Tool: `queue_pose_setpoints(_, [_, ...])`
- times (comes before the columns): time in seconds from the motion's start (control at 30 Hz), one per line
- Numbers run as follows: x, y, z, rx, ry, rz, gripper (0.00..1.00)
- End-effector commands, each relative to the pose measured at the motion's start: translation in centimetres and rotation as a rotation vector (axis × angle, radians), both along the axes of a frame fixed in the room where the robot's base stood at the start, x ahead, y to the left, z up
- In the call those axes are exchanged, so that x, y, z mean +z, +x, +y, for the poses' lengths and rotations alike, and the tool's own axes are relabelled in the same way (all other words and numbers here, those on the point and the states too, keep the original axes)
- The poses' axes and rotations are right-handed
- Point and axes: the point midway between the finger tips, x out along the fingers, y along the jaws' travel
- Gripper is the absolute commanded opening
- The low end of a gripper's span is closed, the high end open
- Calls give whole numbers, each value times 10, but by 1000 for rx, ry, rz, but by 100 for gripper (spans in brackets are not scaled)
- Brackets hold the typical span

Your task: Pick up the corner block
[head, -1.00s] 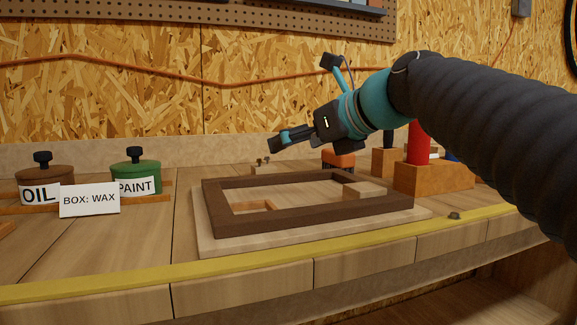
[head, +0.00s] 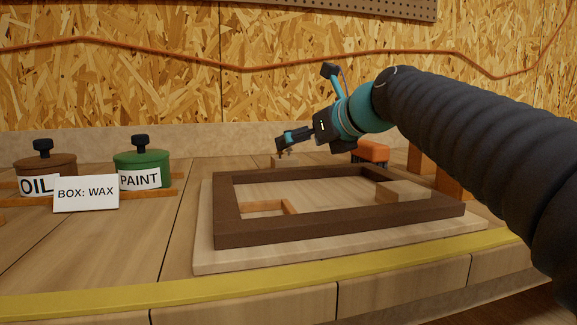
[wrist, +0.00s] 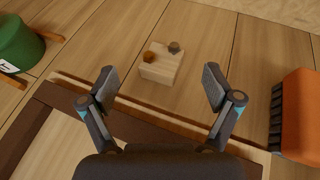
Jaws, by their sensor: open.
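A small pale wooden block (head: 284,161) with two small knobs on top stands behind the frame. In the wrist view this block (wrist: 162,64) lies ahead of and between my spread fingers, with an orange and a grey knob. Another plain block (head: 403,191) sits in the right part of the dark frame, and an L-shaped light strip (head: 270,207) lies at its front left. The frames do not name which is the corner block. My gripper (head: 284,144) is open and empty, above the knobbed block; it also shows in the wrist view (wrist: 160,85).
The dark wooden frame (head: 330,227) lies on a pale board (head: 220,262). An orange object (head: 371,151) stands right of my gripper. Oil (head: 45,166) and paint (head: 141,166) pots and a "BOX: WAX" card (head: 86,193) stand at left. The wall is close behind.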

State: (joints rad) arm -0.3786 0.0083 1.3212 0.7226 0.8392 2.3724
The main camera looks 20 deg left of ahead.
Motion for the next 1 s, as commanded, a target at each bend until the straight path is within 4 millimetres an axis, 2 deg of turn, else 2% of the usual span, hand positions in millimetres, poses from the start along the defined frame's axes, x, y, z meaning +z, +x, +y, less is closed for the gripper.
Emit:
queue_pose_setpoints(0.17, [-9,6,8,3,-1,2,89])
queue_pose_setpoints(0.43, [-26,26,32,3,1,3,89])
queue_pose_setpoints(0.7, [-27,29,35,1,0,0,89])
queue_pose_setpoints(0.77, [-27,29,35,1,0,0,77])
queue_pose_setpoints(0.9, [-27,29,35,1,0,0,42])
queue_pose_setpoints(1.0, [-27,29,35,1,-1,1,21])
